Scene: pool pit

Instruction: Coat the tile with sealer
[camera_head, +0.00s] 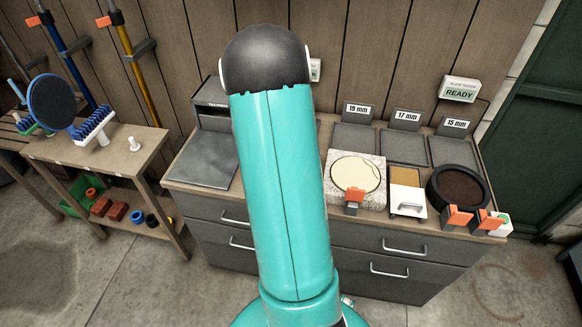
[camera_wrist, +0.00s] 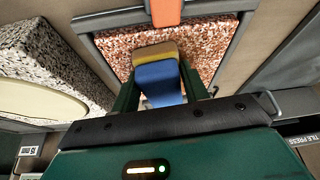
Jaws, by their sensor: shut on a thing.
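In the wrist view, a red and white speckled tile (camera_wrist: 118,48) lies in a dark frame (camera_wrist: 92,22). My gripper (camera_wrist: 160,82) is shut on a blue and yellow block (camera_wrist: 157,78), which looks like a sponge or pad. The block is over the tile. I cannot tell whether it touches the tile. In the head view, my arm covers the middle of the bench and hides the gripper, the block and the red tile. No container is clearly marked as sealer.
The bench holds a pale speckled slab with a cream disc (camera_head: 355,173), a white handled piece (camera_head: 407,201) and a round dark pan (camera_head: 459,187) at right. A "READY" sign (camera_head: 460,90) hangs behind. A side table (camera_head: 90,148) with brushes stands left.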

